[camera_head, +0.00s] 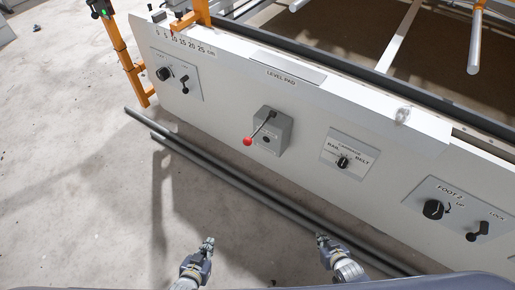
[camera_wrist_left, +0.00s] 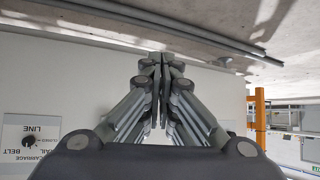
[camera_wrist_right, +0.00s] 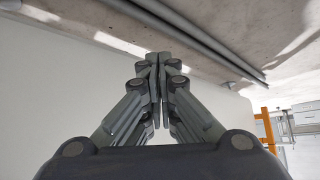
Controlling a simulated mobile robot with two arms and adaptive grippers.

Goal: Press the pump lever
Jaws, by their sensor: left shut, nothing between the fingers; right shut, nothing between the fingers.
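The pump lever (camera_head: 260,128) is a thin dark rod with a red ball knob (camera_head: 247,141) at its lower left end. It comes out of a grey box (camera_head: 283,130) on the white panel, with the knob hanging low. My left gripper (camera_head: 209,241) is shut and empty, below and left of the lever, well apart from it. It also shows shut in the left wrist view (camera_wrist_left: 158,62). My right gripper (camera_head: 321,238) is shut and empty, below and right of the lever, and shows in the right wrist view (camera_wrist_right: 157,60). Neither touches anything.
The white panel (camera_head: 225,100) also carries a carriage dial (camera_head: 343,162), a foot dial (camera_head: 433,209), a lock switch (camera_head: 478,230) and another dial (camera_head: 164,74) at left. Grey pipes (camera_head: 215,173) run along the floor before it. An orange post (camera_head: 126,55) stands at left.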

